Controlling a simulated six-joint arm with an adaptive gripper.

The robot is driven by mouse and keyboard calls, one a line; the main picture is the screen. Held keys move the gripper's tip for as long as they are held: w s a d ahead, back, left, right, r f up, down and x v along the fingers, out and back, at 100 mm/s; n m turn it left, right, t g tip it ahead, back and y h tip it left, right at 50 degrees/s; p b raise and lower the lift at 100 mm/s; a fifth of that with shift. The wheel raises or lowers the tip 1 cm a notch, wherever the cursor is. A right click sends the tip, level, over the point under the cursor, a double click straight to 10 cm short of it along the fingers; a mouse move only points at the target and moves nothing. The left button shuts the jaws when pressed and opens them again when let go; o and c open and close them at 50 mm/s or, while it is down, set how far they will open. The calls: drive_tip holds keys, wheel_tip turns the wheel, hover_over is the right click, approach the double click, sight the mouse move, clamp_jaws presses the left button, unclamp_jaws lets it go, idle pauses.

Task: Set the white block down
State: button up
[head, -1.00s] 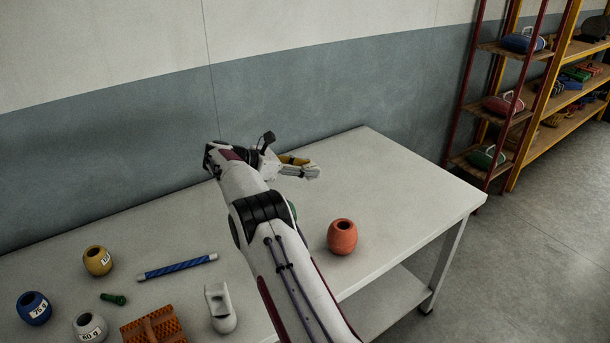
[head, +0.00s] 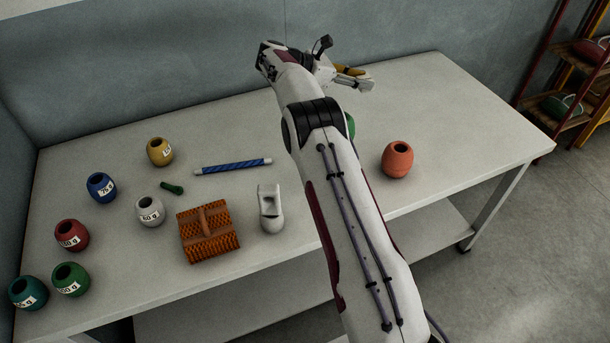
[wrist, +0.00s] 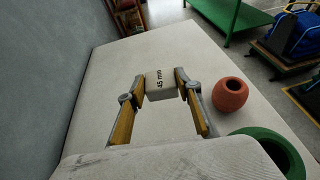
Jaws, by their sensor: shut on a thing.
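The white block (wrist: 161,84), marked "45 mm", is held between the fingertips of my gripper (wrist: 160,86) in the wrist view. My gripper is shut on it, with one yellow-padded finger on each side. Pale table top shows around the block, but I cannot tell whether the block touches the table. In the head view my gripper (head: 354,80) is over the back right part of the table (head: 452,112). The block cannot be made out there.
An orange pot (head: 397,160) stands to the right of my arm, and right of my gripper in the wrist view. A green pot (wrist: 268,150) is closer to the wrist camera. Several labelled pots, a blue rod (head: 233,167) and an orange brush-like block (head: 208,233) lie left.

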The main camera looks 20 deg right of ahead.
drive_tip(key=w+a+r+n+t, duration=0.1)
drive_tip(key=w+a+r+t, duration=0.15)
drive_tip(key=a, duration=0.65)
hover_over(290, 194)
wheel_tip(290, 194, down, 3)
drive_tip(key=shift+s+f+g, duration=0.1)
drive_tip(key=shift+f+g, duration=0.1)
drive_tip(key=shift+g, duration=0.35)
wheel_tip(290, 194, down, 14)
drive_tip(key=shift+r, duration=0.25)
idle(0.4)
drive_tip(key=shift+f, duration=2.25)
